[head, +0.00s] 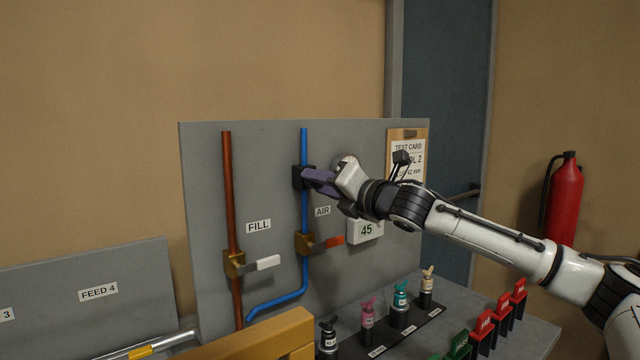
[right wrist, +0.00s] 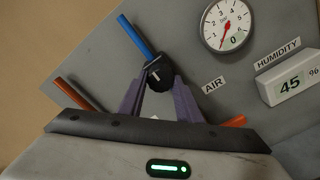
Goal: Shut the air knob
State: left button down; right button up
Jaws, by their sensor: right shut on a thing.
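The air knob (head: 300,177) is a dark round knob on the upper part of the blue pipe (head: 304,148), on the upright grey panel. In the right wrist view the knob (right wrist: 159,72) shows black with a short pale mark on its face. My right gripper (head: 313,180) has its purple fingers on the knob; in the right wrist view its fingertips (right wrist: 161,84) touch both sides of it. It is shut on the knob. The AIR label (head: 322,211) is to the lower right of the knob. My left gripper is out of view.
Brass valves with a white lever (head: 268,262) and an orange lever (head: 327,242) sit below. A pressure gauge (right wrist: 228,24) and a humidity display (head: 365,231) are right of the knob. Several small bottles (head: 401,305) stand below the panel. A yellow block (head: 262,335) is in front.

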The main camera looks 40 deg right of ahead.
jog(key=shift+f, duration=0.15)
jog(key=o, duration=1)
jog(key=shift+o, duration=0.2)
jog(key=s+a+b, duration=0.1)
jog(key=s+b, duration=0.6)
jog(key=s, duration=0.3)
jog(key=shift+s, duration=0.15)
jog(key=shift+a, duration=0.1)
